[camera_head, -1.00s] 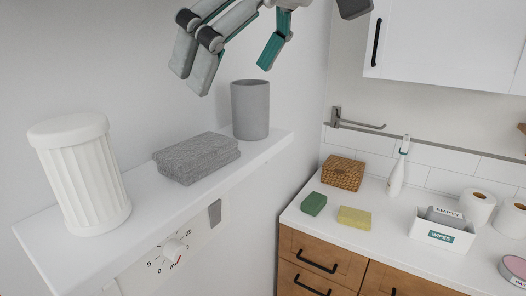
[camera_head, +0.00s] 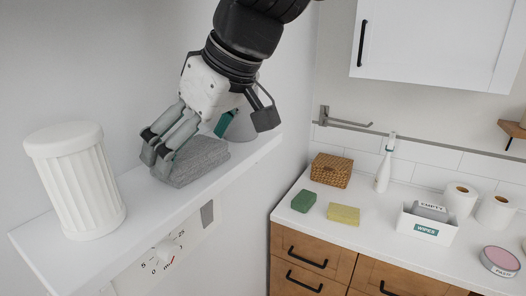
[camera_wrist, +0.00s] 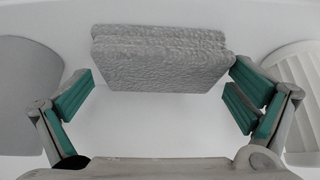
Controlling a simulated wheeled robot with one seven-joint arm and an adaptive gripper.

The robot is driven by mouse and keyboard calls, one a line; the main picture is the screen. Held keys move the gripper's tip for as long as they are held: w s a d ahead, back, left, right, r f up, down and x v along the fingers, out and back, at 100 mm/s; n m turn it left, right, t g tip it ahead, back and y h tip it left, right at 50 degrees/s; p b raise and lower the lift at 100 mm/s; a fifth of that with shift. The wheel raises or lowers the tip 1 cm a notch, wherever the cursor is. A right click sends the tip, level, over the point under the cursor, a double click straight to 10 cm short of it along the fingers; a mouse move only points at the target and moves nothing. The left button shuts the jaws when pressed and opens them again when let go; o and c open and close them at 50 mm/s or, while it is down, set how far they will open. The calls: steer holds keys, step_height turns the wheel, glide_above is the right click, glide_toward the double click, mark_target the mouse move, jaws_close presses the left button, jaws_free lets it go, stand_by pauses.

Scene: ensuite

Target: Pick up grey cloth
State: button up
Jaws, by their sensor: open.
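The grey cloth (camera_head: 200,163) is a folded, textured stack lying flat on the white wall shelf (camera_head: 128,235). My gripper (camera_head: 190,142) is over the cloth, with fingers pointing down and partly hiding it in the head view. In the wrist view the cloth (camera_wrist: 160,58) lies between and beyond the two teal-padded fingers of my gripper (camera_wrist: 160,95). The fingers are wide apart and nothing is held. The right finger pads look close to the cloth's right end; I cannot tell whether they touch.
A white ribbed canister (camera_head: 75,185) stands on the shelf left of the cloth. A grey cup (camera_head: 241,128), partly hidden by my gripper, stands at its right. The counter at right holds a basket (camera_head: 331,170), green sponge (camera_head: 304,201), yellow sponge (camera_head: 343,214) and wipes box (camera_head: 425,227).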

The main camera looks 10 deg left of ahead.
steer(key=c, duration=0.8)
steer(key=shift+r, duration=0.15)
steer(key=shift+c, duration=0.2)
steer(key=shift+r, duration=0.25)
steer(key=s+d+b, duration=0.1)
steer(key=s+d, duration=0.2)
steer(key=d, duration=0.5)
steer(key=s+d+b, duration=0.2)
steer(key=s+d, duration=0.2)
steer(key=d, duration=0.4)
steer(key=shift+d+r, duration=0.3)
steer(key=shift+r, duration=0.05)
